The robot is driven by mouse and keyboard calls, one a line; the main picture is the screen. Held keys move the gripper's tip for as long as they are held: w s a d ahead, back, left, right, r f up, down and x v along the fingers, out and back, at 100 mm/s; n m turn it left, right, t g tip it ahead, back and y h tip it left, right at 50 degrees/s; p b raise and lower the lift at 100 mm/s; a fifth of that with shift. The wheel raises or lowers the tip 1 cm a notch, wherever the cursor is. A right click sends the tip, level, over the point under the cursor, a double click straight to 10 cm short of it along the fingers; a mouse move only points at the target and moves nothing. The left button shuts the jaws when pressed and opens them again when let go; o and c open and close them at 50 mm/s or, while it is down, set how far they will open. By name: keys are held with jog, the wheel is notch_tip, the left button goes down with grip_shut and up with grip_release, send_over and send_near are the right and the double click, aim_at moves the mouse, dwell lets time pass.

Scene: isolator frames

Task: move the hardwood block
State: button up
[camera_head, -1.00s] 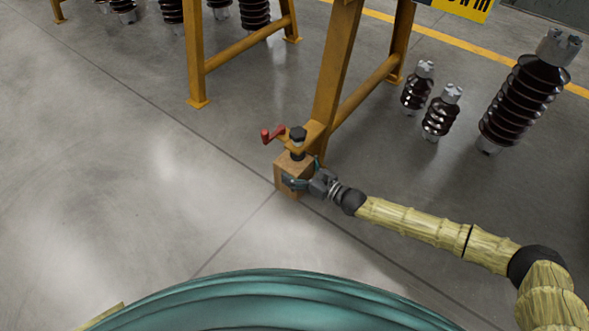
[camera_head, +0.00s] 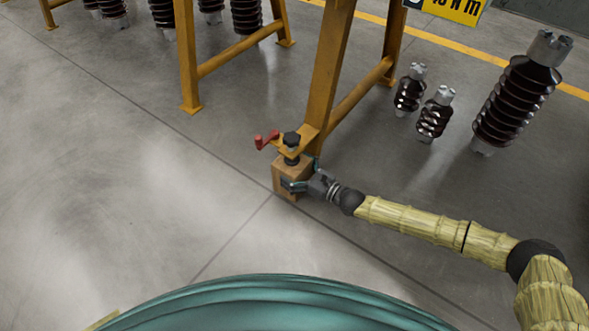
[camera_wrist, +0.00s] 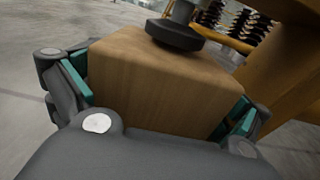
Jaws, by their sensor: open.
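The hardwood block (camera_head: 289,175) is a light brown cube-like piece at the foot of an orange frame leg, under a dark round pad (camera_head: 291,159). In the wrist view the block (camera_wrist: 160,85) fills the middle, and the pad (camera_wrist: 176,35) is over its top face; I cannot tell whether they touch. My gripper (camera_head: 297,185) is around the block from the near right side. In the wrist view its teal-padded fingers (camera_wrist: 157,98) stand on either side of the block, and the jaws are open. The block's underside is hidden.
The orange frame leg (camera_head: 328,80) rises just behind the block, with a red crank handle (camera_head: 266,139) beside the screw. Dark ribbed insulators (camera_head: 434,118) stand on the floor to the right. The grey floor (camera_head: 120,190) at left is clear.

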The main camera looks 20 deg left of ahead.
jog(key=v, duration=1.2)
dwell(0.3)
